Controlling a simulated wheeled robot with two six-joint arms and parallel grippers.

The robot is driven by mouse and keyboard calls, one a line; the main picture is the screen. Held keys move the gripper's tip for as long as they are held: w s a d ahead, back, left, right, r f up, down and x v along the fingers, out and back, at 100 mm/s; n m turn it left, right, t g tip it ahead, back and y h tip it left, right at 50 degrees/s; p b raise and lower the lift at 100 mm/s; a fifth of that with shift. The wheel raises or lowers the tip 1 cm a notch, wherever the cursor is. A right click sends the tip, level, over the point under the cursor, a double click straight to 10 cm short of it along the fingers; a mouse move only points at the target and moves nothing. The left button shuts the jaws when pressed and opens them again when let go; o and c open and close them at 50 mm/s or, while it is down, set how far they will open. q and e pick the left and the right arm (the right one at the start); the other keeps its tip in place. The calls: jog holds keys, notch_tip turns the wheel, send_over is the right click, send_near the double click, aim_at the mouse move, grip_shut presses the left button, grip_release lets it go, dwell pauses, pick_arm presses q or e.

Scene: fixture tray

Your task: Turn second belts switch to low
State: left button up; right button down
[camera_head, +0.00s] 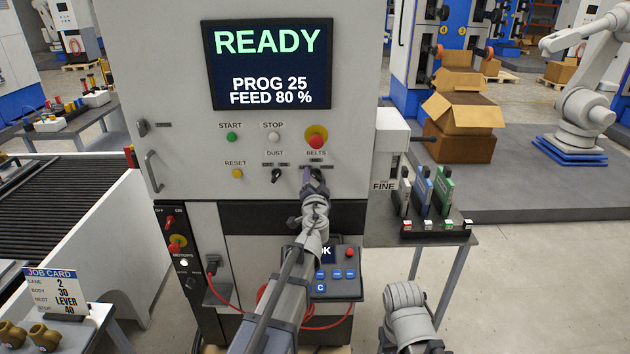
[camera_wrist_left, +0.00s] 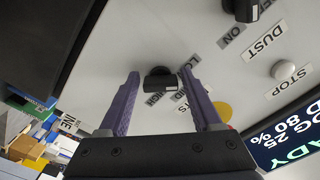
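The BELTS switch (camera_wrist_left: 160,80) is a black knob on the pale panel, between the two purple fingers of my left gripper (camera_wrist_left: 160,70) in the left wrist view. The fingers are open, one on each side of the knob, with gaps showing. Labels LOW, MID and HIGH (camera_wrist_left: 176,92) lie beside it, partly covered; I cannot tell which one the knob points at. In the head view my left gripper (camera_head: 314,181) is at the panel under the BELTS label (camera_head: 316,153) and hides the knob. Only one belts switch shows. Part of my right arm shows at the bottom, without its gripper.
The black DUST knob (camera_head: 276,175) is left of the belts switch. A red-and-yellow stop button (camera_head: 316,138) sits just above the BELTS label. The screen (camera_head: 268,64) reads READY. A blue-grey pendant (camera_head: 334,275) hangs below. A side table (camera_head: 424,238) with several upright boxes stands right.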

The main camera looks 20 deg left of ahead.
pick_arm(q)
jog(key=shift+o, duration=1.1)
jog(key=v, duration=0.7)
jog(key=shift+s, duration=0.4)
jog(key=shift+d, duration=0.15)
